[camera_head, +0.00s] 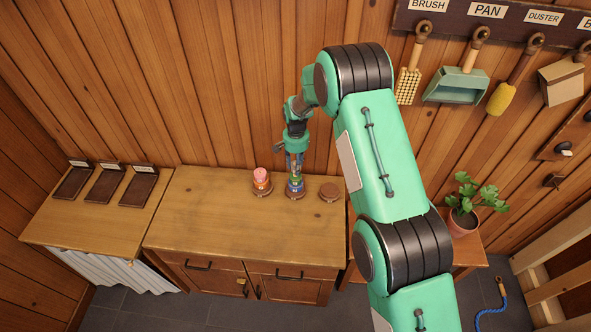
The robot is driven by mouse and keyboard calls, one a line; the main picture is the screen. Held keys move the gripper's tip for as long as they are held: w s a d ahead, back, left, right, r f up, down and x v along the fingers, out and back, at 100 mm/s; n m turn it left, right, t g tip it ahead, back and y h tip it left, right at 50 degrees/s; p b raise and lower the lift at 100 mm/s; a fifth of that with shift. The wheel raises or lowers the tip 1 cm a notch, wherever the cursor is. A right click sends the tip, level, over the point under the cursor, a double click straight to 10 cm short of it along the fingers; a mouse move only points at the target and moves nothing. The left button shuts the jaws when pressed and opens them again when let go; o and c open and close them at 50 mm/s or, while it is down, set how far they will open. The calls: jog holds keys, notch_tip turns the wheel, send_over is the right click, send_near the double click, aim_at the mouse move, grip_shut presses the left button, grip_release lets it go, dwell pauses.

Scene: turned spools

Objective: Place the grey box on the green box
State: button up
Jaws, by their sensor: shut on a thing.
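My gripper (294,171) points down over the middle dark coaster on the wooden cabinet. It is shut on a small spool-like piece at the top of a short stack. That stack (295,186) shows green, orange and blue bands on its round coaster. The fingers hide most of the held piece, so its colour is unclear. I cannot tell whether the held piece touches the stack below it. I cannot make out a clearly grey box or a separate green box at this size.
A stack with a pink top (261,178) stands close on the left on its coaster. An empty round coaster (330,191) lies to the right. Three dark trays (106,183) lie on the left counter. The cabinet top (215,220) is clear in front.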

jog(key=shift+w, duration=0.1)
dwell(0.3)
jog(key=shift+w+a, duration=0.1)
jog(key=shift+w, duration=0.1)
jog(key=shift+f+p, duration=0.55)
jog(key=shift+f, duration=1.25)
jog(key=shift+f, duration=0.1)
jog(key=o, duration=1)
jog(key=shift+c, duration=0.2)
notch_tip(320, 180, up, 12)
jog(key=shift+r+b, duration=0.15)
jog(key=shift+b, duration=0.75)
